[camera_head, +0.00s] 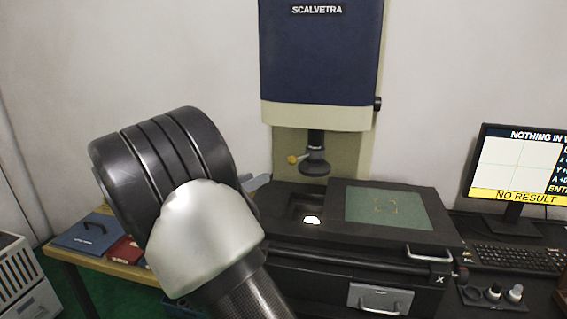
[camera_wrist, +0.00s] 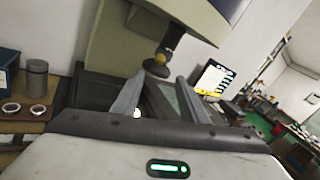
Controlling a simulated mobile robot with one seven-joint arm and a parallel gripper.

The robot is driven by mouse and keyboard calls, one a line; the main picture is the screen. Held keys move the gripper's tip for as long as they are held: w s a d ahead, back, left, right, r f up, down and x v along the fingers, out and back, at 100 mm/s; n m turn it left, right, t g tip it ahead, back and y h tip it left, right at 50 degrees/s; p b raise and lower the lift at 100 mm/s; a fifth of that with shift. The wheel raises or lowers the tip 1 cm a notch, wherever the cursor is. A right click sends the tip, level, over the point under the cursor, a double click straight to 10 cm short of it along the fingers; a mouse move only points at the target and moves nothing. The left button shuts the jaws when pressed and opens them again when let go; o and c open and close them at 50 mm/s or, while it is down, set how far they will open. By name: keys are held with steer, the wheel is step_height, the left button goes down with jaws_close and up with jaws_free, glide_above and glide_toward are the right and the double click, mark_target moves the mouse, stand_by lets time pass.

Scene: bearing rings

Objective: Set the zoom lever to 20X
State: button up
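The lever's scale marks are too small to read. My gripper (camera_wrist: 160,78) is open and empty in the wrist view, its two fingers pointing toward the lens and apart from it.
Below the lens is a dark stage (camera_head: 300,228) with a lit opening and a green glass plate (camera_head: 388,208). A monitor (camera_head: 520,160) reading "NO RESULT" and a keyboard (camera_head: 512,258) stand right. A blue binder (camera_head: 92,232) lies on the wooden table at left.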

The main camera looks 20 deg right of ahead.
mark_target(289, 162)
steer(key=p+x, duration=0.1)
steer(key=x, duration=1.5)
steer(key=shift+w+d, duration=0.1)
steer(key=shift+d, duration=0.2)
steer(key=shift+c, duration=0.2)
jaws_close()
